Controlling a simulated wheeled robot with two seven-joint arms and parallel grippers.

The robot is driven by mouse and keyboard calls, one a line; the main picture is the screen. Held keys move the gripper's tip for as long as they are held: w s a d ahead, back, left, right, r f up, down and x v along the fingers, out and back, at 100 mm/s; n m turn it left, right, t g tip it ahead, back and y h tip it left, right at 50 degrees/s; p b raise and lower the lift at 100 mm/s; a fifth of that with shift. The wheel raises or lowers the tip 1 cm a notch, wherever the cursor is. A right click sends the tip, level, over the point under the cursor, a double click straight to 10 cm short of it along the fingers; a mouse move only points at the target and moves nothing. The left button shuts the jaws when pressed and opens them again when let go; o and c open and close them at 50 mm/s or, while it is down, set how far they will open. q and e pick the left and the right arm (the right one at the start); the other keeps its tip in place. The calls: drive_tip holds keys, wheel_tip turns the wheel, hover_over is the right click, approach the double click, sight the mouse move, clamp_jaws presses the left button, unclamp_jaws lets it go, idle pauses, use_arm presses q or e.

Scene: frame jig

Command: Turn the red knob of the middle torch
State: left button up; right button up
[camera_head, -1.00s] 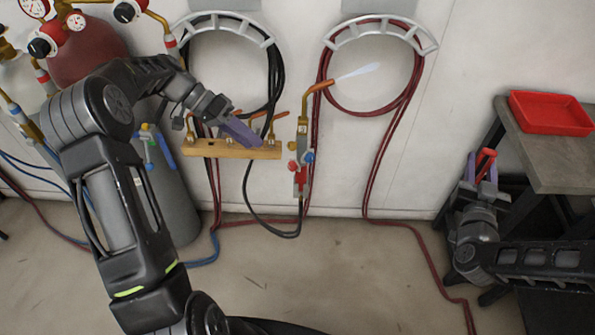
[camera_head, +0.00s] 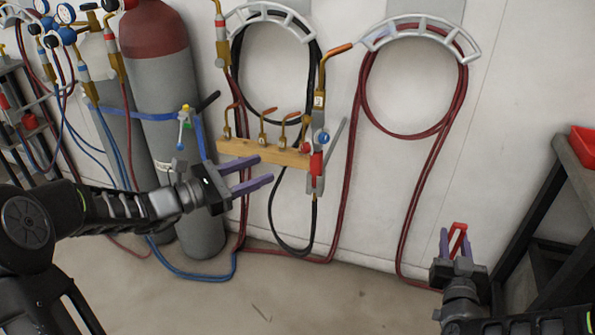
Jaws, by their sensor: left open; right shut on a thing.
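A torch (camera_head: 319,105) with a copper tip stands upright at the right end of the wooden rack (camera_head: 235,148). It has a red knob (camera_head: 306,147) on its left and a blue knob (camera_head: 323,138) on its right. Another brass torch-like piece (camera_head: 221,45) hangs upper left; I cannot tell which torch is the middle one. My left gripper (camera_head: 265,169) is open and empty, its purple fingers pointing right, in front of the rack's lower edge and left of the red knob. My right gripper (camera_head: 456,238) is shut on a small red object (camera_head: 458,232) at the lower right, away from the torch.
Several brass nozzles (camera_head: 263,130) stand in the rack. A red-topped gas cylinder (camera_head: 155,70) stands at left with gauges and hoses nearby. Hoses hang coiled on two wall hangers (camera_head: 420,28). A dark table (camera_head: 575,165) with a red tray (camera_head: 584,143) stands at right.

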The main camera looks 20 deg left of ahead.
sight(303, 149)
use_arm(q)
drive_tip(key=n, duration=0.2)
drive_tip(key=shift+w+a+n, duration=0.35)
drive_tip(key=shift+n, duration=0.05)
drive_tip(key=shift+f, duration=0.1)
drive_tip(key=x, duration=1.2)
drive_tip(key=shift+w+a, duration=0.1)
drive_tip(key=shift+w, duration=0.05)
drive_tip(key=shift+c, duration=0.5)
clamp_jaws()
